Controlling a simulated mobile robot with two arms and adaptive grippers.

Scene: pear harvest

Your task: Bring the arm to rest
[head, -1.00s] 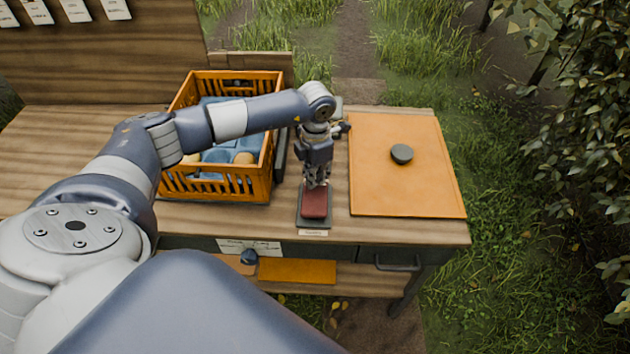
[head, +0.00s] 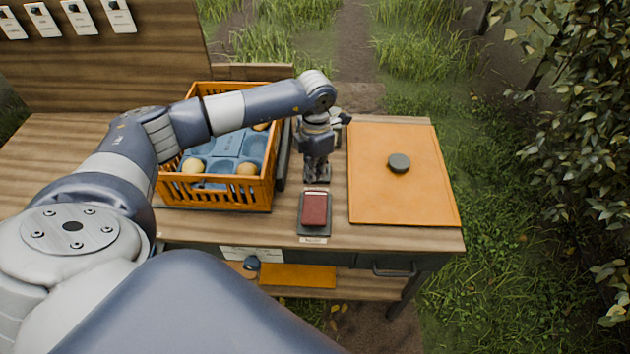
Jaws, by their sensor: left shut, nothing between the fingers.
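My left arm reaches in from the left across the orange crate, and my left gripper (head: 317,178) points down over the wooden bench. It is shut and empty. It hangs behind a dark red block (head: 314,208), apart from it in the picture. The block lies on a small dark tray (head: 314,229) with a paper label at its front edge. My right gripper is not in view.
An orange crate (head: 215,195) with a blue insert (head: 222,147) and several pale yellow fruits stands left of the gripper. An orange mat (head: 400,203) with a dark round disc (head: 399,162) lies to the right. The bench (head: 60,150) is clear at the far left.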

